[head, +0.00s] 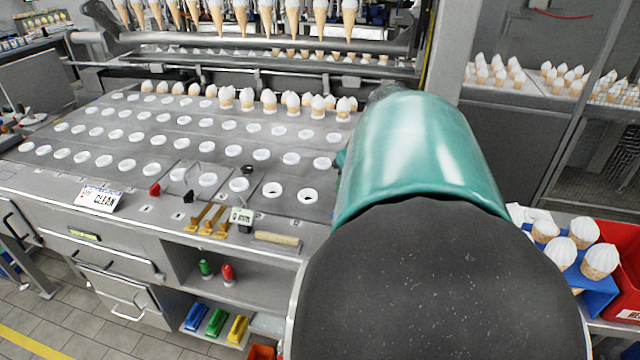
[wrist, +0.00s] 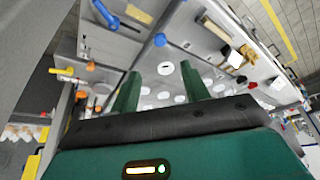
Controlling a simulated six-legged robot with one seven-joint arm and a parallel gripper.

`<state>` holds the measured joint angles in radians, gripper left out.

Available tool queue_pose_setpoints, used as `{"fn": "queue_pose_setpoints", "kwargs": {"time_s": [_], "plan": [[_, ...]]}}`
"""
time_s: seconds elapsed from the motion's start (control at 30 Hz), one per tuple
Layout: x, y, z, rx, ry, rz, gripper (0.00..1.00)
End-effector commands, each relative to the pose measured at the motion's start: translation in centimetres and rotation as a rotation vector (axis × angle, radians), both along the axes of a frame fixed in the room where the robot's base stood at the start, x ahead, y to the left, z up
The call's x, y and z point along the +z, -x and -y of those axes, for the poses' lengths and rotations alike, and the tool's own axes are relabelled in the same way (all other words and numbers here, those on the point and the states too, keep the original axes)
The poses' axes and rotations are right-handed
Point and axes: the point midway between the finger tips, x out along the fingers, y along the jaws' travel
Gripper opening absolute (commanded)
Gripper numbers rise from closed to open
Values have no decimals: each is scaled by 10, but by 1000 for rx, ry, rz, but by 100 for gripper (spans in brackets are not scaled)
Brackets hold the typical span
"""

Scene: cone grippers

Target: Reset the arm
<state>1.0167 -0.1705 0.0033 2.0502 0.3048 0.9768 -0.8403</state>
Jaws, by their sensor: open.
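My arm, a teal link (head: 415,150) with a large black joint (head: 440,290), fills the middle right of the head view. It hides part of the machine behind it, and my gripper does not show there. In the wrist view my gripper (wrist: 159,70) shows its two green fingers, standing apart with nothing held between them. White ring holders of a grey work surface show beyond the fingers, and I see no contact with it.
The grey machine table (head: 75,163) carries rows of white rings and a back row of cones (head: 268,100). Cones hang above it. A red crate (head: 625,285) and a blue cone holder (head: 597,303) stand at the right, close to my arm. Floor (head: 60,320) shows at lower left.

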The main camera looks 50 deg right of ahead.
Motion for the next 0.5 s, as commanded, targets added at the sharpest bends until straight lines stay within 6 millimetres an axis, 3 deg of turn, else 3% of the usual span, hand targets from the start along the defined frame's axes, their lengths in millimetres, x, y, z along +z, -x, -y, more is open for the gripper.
{"fn": "queue_pose_setpoints", "kwargs": {"time_s": [0.5], "plan": [[6, 2, -1, 0, -1, -1, 46]]}}
